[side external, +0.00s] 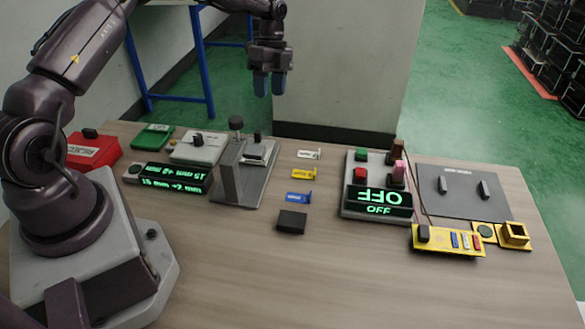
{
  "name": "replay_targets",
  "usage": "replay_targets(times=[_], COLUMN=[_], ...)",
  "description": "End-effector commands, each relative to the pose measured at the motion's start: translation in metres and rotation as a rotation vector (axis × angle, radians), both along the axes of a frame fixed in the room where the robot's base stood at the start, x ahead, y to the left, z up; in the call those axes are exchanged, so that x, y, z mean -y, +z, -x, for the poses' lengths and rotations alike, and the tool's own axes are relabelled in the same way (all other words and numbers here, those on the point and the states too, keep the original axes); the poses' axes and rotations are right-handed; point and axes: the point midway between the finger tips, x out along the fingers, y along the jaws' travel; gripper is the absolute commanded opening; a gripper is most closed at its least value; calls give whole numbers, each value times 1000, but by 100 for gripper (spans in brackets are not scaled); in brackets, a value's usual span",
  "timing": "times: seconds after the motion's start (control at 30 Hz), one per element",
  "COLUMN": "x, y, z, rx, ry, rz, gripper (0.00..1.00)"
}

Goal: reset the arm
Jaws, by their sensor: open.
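My gripper (269,84) hangs in the air above the back of the table, with its two blue-grey fingers pointing down. It is open and empty, with a small gap between the fingers. It is well clear of everything on the table. My arm reaches across from the left, up past the top edge of the view, and comes down to the gripper. Part of the arm is out of the picture.
The wooden table (330,285) holds a grey lever fixture (232,178), a black display (168,177), small coloured tags (303,173), a box reading OFF (379,202), a dark plate (463,187) and a yellow panel (447,241). The front is clear.

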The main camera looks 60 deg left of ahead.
Motion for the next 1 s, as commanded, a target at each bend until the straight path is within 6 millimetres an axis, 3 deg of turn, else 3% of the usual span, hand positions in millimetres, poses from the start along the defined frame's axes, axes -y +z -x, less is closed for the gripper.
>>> replay_targets(times=[0.03, 0.27, 0.5, 0.8, 1.0], x=[14, 67, 108, 147, 165], y=[16, 79, 134, 173, 184], z=[4, 42, 104, 192, 240], rx=[-14, -11, 87, 235, 328], ry=[100, 601, 1050, 1448, 1487], rz=[-60, -290, -388, -288, -149], gripper=[45, 45, 45, 45, 45])
